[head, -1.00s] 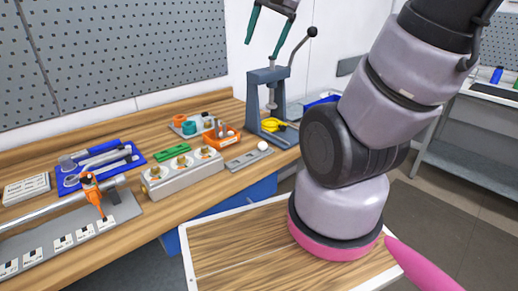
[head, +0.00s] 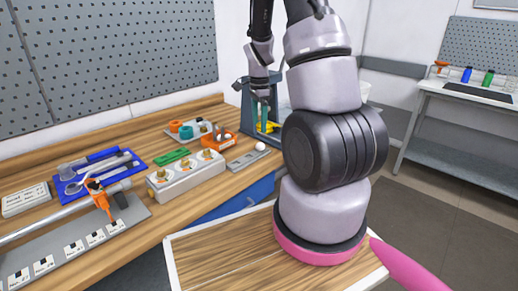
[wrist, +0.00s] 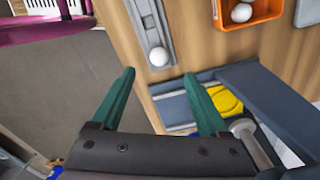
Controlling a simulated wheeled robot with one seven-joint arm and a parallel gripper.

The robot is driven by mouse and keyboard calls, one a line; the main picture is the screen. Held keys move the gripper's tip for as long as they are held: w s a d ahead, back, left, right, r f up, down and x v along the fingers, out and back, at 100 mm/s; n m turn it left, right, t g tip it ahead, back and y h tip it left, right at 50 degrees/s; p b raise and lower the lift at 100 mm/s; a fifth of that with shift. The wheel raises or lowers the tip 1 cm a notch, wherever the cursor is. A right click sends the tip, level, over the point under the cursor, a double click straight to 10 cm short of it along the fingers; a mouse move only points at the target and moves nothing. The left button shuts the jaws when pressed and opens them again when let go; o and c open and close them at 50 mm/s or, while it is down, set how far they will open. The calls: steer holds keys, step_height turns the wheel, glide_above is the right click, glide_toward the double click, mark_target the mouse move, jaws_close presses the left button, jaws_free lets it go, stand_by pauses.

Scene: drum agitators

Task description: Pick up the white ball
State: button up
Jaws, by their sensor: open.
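A white ball (head: 260,146) sits at the end of a grey slotted strip (head: 246,158) near the bench's right edge. In the wrist view the ball (wrist: 159,56) lies just beyond the gap between my fingertips, apart from them. My gripper (head: 264,104) has green fingers pointing down, in front of the blue-grey press. In the wrist view my gripper (wrist: 160,74) is open and empty.
The blue-grey press (head: 246,110) with a yellow part (head: 268,127) stands right behind my gripper. A grey block with brass fittings (head: 185,175) and a blue tool tray (head: 100,172) are further left. Bare bench wood lies between the strip and the bin.

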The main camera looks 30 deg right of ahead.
mark_target(260, 147)
steer(key=f, duration=0.9)
steer(key=shift+d, duration=0.2)
steer(key=shift+r, duration=0.1)
jaws_close()
